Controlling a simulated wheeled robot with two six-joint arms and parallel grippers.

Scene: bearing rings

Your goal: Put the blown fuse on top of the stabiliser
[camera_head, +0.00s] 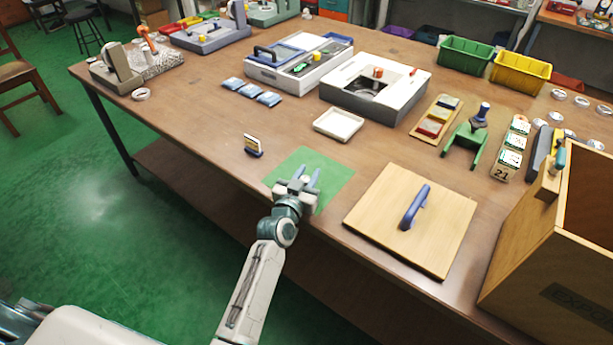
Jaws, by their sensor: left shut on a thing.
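My left gripper (307,173) reaches in over the green mat (335,187) near the front edge of the table, fingers pointing away from me. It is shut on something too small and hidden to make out. I cannot make out the blown fuse anywhere in this view. I cannot tell for certain which thing is the stabiliser. A white and grey box (408,91) with a dark round opening and a red knob stands at the back middle. A grey unit (330,52) with a blue handle stands to its left. My right gripper is not in view.
A wooden board (375,208) with a blue handle lies to the right. A wooden crate (540,240) stands at the right front.

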